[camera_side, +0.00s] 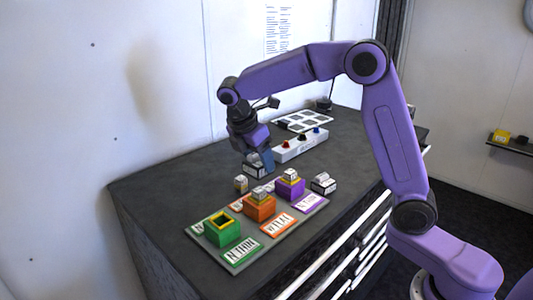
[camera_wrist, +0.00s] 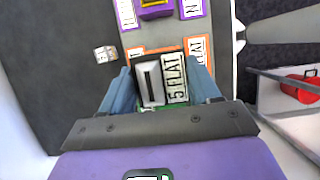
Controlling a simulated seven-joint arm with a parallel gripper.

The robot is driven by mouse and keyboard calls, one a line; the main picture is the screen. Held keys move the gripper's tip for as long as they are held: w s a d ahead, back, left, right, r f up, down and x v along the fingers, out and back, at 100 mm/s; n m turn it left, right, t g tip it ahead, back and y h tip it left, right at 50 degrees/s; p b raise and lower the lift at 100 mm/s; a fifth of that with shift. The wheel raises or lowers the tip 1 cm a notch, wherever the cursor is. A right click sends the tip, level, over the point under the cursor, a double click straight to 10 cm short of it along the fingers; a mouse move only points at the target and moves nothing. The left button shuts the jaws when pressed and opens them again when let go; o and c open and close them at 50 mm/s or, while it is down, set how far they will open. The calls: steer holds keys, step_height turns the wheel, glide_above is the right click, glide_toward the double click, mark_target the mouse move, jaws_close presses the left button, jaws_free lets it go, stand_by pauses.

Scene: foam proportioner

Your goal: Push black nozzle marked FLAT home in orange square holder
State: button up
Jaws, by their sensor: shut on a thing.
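My gripper (camera_side: 258,165) is shut on a black nozzle with a white "5 FLAT" label (camera_wrist: 176,80). The nozzle also shows as a dark block with white faces in the side view (camera_side: 251,171). The blue fingers close on its two sides. In the side view the orange square holder (camera_side: 259,209) is below the gripper in the picture, with a clear gap between. A small pale labelled piece shows at the holder's top. In the wrist view the nozzle hides the holder, with only orange-bordered label plates (camera_wrist: 197,48) visible beside it.
A green holder (camera_side: 222,232) with an open yellow-rimmed top and a purple holder (camera_side: 289,190) with a pale piece on it flank the orange one. Loose labelled blocks stand behind (camera_side: 240,185) and to the right (camera_side: 323,184). A white switch box (camera_side: 300,146) stands farther back.

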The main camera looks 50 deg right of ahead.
mark_target(261, 188)
steer(key=shift+f, duration=3.6)
steer(key=shift+f, duration=0.5)
steer(key=o, duration=1.3)
steer(key=shift+o, duration=0.2)
steer(key=shift+r, duration=0.1)
steer(key=shift+r, duration=2.95)
